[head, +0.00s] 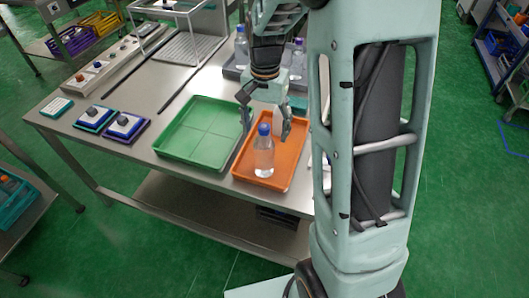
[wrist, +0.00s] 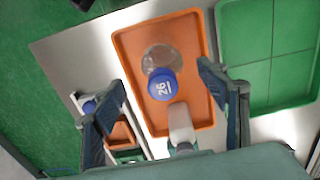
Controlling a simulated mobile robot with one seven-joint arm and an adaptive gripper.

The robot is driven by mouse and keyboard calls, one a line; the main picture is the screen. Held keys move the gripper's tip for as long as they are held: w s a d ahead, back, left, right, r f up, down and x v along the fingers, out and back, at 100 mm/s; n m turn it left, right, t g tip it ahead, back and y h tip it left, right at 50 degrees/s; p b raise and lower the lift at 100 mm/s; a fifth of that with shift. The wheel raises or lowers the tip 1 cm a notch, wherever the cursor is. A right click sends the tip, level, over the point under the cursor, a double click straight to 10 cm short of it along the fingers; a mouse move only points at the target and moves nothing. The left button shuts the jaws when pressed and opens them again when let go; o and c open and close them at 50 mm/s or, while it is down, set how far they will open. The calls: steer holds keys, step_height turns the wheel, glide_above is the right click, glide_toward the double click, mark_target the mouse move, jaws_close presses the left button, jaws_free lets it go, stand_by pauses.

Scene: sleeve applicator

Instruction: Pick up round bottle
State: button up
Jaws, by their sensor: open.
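The round bottle (head: 264,157) is clear with a blue cap and stands upright in the orange tray (head: 240,173). In the wrist view its blue cap (wrist: 163,84), marked 26, shows between my fingers, with the clear body (wrist: 158,57) beyond it. My gripper (head: 265,112) is open and empty above the tray, its fingers spread on either side of the cap and apart from it. A white bottle (wrist: 181,128) also stands in the tray, close to the round bottle and partly hidden by my gripper in the head view.
An empty green tray (head: 195,132) lies left of the orange tray. A grey tray (head: 233,71) with clear bottles stands behind my arm.

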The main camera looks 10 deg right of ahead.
mark_target(264, 142)
steer(key=shift+w+a+f+p, duration=0.1)
steer(key=shift+f+p, duration=0.2)
steer(key=shift+f, duration=2.65)
jaws_close()
